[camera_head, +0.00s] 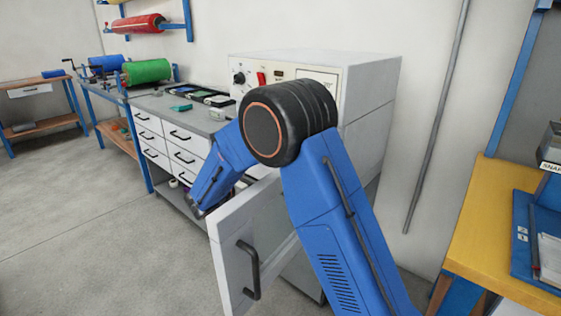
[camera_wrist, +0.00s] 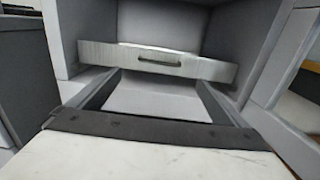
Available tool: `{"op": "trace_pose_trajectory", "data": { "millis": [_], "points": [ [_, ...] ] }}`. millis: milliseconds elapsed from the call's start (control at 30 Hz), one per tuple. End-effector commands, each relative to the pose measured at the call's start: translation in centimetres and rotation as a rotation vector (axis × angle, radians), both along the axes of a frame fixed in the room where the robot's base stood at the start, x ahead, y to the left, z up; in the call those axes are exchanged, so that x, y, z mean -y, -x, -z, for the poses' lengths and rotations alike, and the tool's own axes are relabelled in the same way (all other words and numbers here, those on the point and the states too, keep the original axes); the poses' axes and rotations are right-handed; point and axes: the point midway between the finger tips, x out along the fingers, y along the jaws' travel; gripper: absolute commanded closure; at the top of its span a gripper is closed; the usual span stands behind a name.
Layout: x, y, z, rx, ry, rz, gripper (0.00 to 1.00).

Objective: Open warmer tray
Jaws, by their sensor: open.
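The warmer (camera_head: 365,110) is a white cabinet with a control panel on its upper front. In the wrist view, a pale tray front (camera_wrist: 205,68) with a dark bar handle (camera_wrist: 159,61) spans the grey compartment. How far the tray sits out is unclear. My gripper (camera_wrist: 157,92) is open, its two dark fingers pointing toward the tray front, with no contact visible. In the head view, my arm hides the compartment and most of the gripper.
A white door (camera_head: 232,250) with a dark handle (camera_head: 249,270) stands open beside my arm. A grey bench with white drawers (camera_head: 180,145) is to the left. A yellow-topped table (camera_head: 490,225) is at the right. Floor at the left is clear.

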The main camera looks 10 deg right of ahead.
Motion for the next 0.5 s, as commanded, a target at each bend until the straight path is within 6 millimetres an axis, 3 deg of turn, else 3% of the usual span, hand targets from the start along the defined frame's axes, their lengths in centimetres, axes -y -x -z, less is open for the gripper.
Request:
{"op": "trace_pose_trajectory", "data": {
  "millis": [500],
  "points": [
    [7.3,-5.2,0.0,0.000,0.000,0.003,0.03]
  ]
}}
